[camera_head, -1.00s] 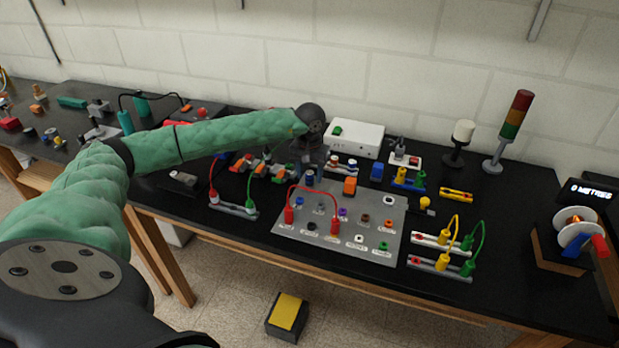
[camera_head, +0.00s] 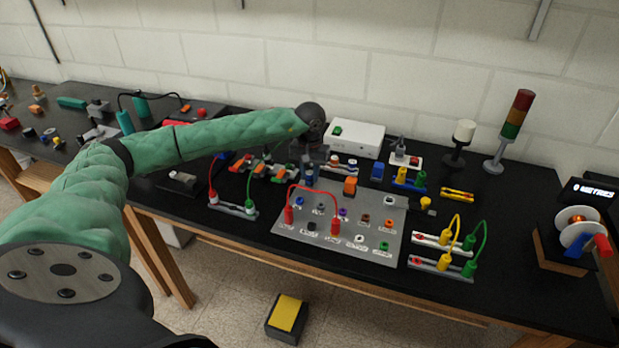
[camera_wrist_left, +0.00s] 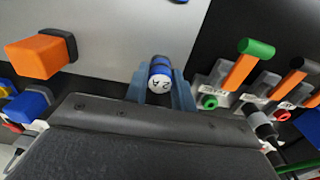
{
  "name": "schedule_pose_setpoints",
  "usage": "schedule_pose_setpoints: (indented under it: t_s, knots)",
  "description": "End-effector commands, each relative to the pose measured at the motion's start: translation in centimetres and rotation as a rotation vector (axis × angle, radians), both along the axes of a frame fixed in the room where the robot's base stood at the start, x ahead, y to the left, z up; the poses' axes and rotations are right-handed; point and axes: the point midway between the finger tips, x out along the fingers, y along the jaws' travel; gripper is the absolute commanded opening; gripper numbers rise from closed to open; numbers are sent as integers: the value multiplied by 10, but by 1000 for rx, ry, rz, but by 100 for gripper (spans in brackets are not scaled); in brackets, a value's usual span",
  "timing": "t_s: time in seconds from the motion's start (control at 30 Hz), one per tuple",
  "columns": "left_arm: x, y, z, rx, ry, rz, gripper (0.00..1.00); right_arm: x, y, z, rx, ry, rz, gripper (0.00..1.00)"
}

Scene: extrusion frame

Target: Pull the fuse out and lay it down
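The fuse, a small blue cylinder with a white, marked end (camera_wrist_left: 159,84), shows in the left wrist view with that end facing the camera. My left gripper (camera_wrist_left: 163,80) has its two blue fingers on either side of it, close against its sides. In the head view this gripper (camera_head: 308,170) points down just behind the grey panel, with a blue piece at its tips. I cannot tell whether the far end of the fuse sits in a holder. My right gripper is not in view.
The grey panel (camera_head: 345,256) with sockets and a red lead lies in front. An orange block (camera_head: 350,186) stands close to the right of the gripper. Orange-handled switches (camera_wrist_left: 238,70) lie on its other side. A white box (camera_head: 355,138) is behind. Bare black table (camera_head: 515,225) lies right.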

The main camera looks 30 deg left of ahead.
Motion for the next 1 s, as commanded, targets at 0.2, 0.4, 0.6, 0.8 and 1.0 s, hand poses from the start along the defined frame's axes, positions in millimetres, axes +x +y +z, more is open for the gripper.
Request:
schedule_pose_setpoints:
  t_s: [0.2, 0.4, 0.6, 0.8, 1.0]
  knots:
    - [0, 0, 1, 0, 0, 0, 0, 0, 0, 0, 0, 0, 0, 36]
    - [0, 0, 6, 0, 0, 0, 0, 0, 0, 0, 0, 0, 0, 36]
    - [0, 0, 12, 0, 0, 0, 0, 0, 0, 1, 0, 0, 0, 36]
    - [0, 0, 19, 0, 0, 0, 0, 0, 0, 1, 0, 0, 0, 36]
    - [0, 0, 25, 0, -1, -1, 0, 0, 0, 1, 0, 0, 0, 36]
